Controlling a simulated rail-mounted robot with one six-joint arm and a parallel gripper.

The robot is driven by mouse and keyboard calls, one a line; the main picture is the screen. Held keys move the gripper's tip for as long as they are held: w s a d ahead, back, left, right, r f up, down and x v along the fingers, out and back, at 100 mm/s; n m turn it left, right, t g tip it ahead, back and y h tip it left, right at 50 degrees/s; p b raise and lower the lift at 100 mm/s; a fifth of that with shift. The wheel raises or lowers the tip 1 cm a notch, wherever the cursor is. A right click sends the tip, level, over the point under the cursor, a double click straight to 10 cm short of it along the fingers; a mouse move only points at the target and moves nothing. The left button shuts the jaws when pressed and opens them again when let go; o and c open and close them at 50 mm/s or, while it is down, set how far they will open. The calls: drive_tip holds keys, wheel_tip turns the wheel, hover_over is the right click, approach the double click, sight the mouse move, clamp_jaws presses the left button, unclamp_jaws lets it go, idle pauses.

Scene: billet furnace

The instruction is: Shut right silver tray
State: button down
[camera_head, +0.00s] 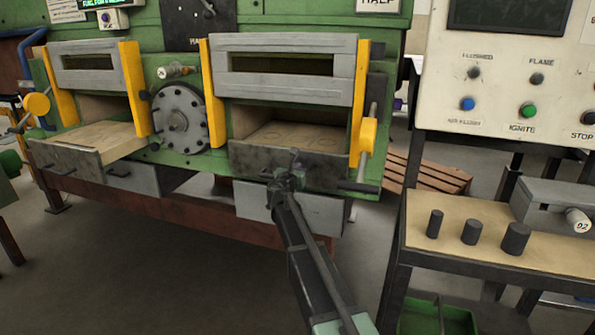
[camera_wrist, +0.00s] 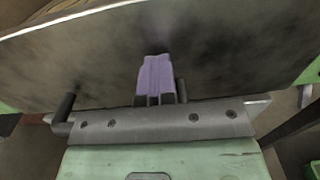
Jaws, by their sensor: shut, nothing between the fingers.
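The right tray (camera_head: 250,163) has a dark, scuffed silver front and a sandy floor, and sits at the mouth of the right furnace opening. My gripper (camera_head: 294,156) is at the middle of this front. In the wrist view, my gripper (camera_wrist: 157,75) has its purple-tipped fingers shut and empty, pointing at the broad grey front plate (camera_wrist: 230,50). They look very close to it; I cannot tell whether they touch.
A plain silver box front (camera_head: 318,212) lies below the tray. The left tray (camera_head: 65,160) stands out from its opening. A yellow-handled lever (camera_head: 368,135) is beside the right opening. A bench (camera_head: 480,262) with dark cylinders stands at right.

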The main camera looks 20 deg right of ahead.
drive_tip(key=shift+w+d+r, duration=0.15)
drive_tip(key=shift+w, duration=0.25)
drive_tip(key=v, duration=1.5)
drive_tip(key=s+d+f+m+g+y, duration=0.25)
drive_tip(key=s+f+m+g, duration=0.85)
drive_tip(key=m, duration=0.8)
drive_tip(key=s+a+f+m+g+y, duration=0.1)
drive_tip(key=s+a+f+m+y, duration=0.15)
drive_tip(key=s, duration=0.45)
drive_tip(key=s+a+f+m+g+y, duration=0.1)
drive_tip(key=s+a+f+m+y, duration=0.1)
drive_tip(key=s+a+m+y, duration=0.3)
drive_tip(key=s+a+f+m+g, duration=0.1)
drive_tip(key=s+f+m, duration=0.1)
drive_tip(key=s, duration=0.6)
wheel_tip(320, 180, up, 22)
drive_tip(key=s+y+p, duration=0.1)
drive_tip(key=p, duration=2)
drive_tip(key=shift+f+p, duration=0.15)
drive_tip(key=shift+p, duration=0.2)
drive_tip(key=shift+s, duration=0.1)
